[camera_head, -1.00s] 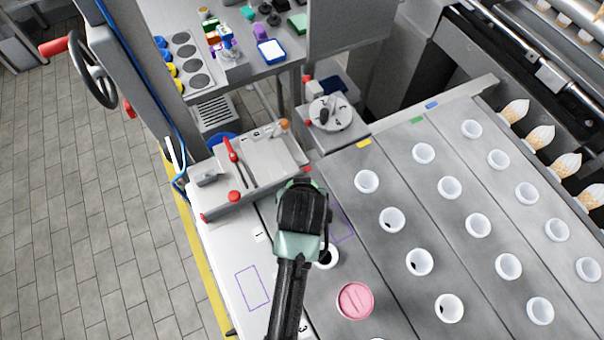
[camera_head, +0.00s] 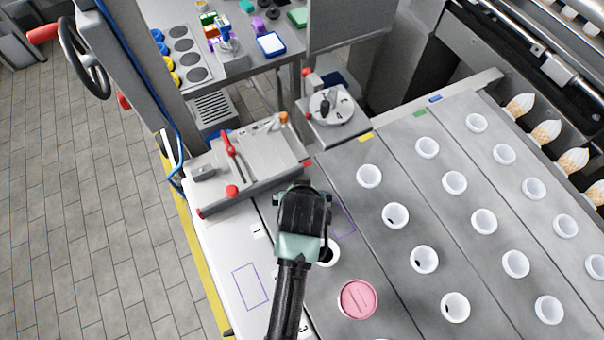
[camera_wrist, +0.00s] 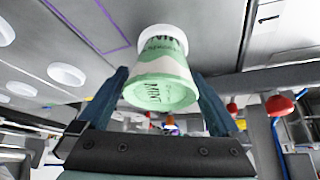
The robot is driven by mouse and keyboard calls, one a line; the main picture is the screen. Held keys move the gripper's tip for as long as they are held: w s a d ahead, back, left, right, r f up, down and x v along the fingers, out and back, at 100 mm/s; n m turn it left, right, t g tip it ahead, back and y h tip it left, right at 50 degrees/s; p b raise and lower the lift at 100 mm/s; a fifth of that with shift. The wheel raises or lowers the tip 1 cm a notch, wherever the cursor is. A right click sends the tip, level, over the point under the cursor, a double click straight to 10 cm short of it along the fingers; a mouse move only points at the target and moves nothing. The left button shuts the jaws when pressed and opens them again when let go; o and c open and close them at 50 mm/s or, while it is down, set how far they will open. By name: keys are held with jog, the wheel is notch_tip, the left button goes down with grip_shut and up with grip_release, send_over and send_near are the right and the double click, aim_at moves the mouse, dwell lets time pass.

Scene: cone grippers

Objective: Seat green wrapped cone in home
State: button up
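The green wrapped cone (camera_wrist: 162,72), marked MINT, is between the fingers of my gripper (camera_wrist: 160,85) in the wrist view. The fingers meet its two sides and look shut on it. Its broad green end faces the camera, and its far end is at a white ring (camera_wrist: 178,33); I cannot tell whether it sits inside that ring. In the head view my gripper (camera_head: 303,205) points down at the left edge of the grey socket plate and hides the cone. A white socket (camera_head: 332,254) with a dark opening shows just right of the gripper. Which socket is home is unclear.
A pink round top (camera_head: 357,299) sits near the gripper's lower right. Rows of white sockets (camera_head: 424,260) fill the grey plate. A clamp fixture with a red handle (camera_head: 231,145) and a dial (camera_head: 331,106) stand beyond the gripper. Purple outlines (camera_head: 250,286) mark the white strip.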

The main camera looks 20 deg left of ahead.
jog(key=v, duration=1.3)
jog(key=shift+b, duration=0.3)
dwell(0.4)
jog(key=w+d+r+m+t, duration=0.15)
jog(key=w+r+t, duration=0.5)
jog(key=r, duration=0.75)
jog(key=w+d+r+m+t, duration=0.1)
jog(key=w+d+r+t, duration=0.35)
jog(key=r, duration=0.95)
jog(key=s+d+r+m+t+h, duration=0.1)
jog(key=r+t, duration=0.4)
jog(key=r, duration=0.8)
jog(key=s+d+r+m+t+h, duration=0.1)
jog(key=s+d+r+t, duration=0.2)
jog(key=r, duration=1.1)
jog(key=s+t, duration=0.2)
jog(key=t, duration=0.1)
jog(key=shift+d+m+h, duration=0.2)
jog(key=shift+m+h, duration=0.1)
jog(key=shift+m, duration=0.05)
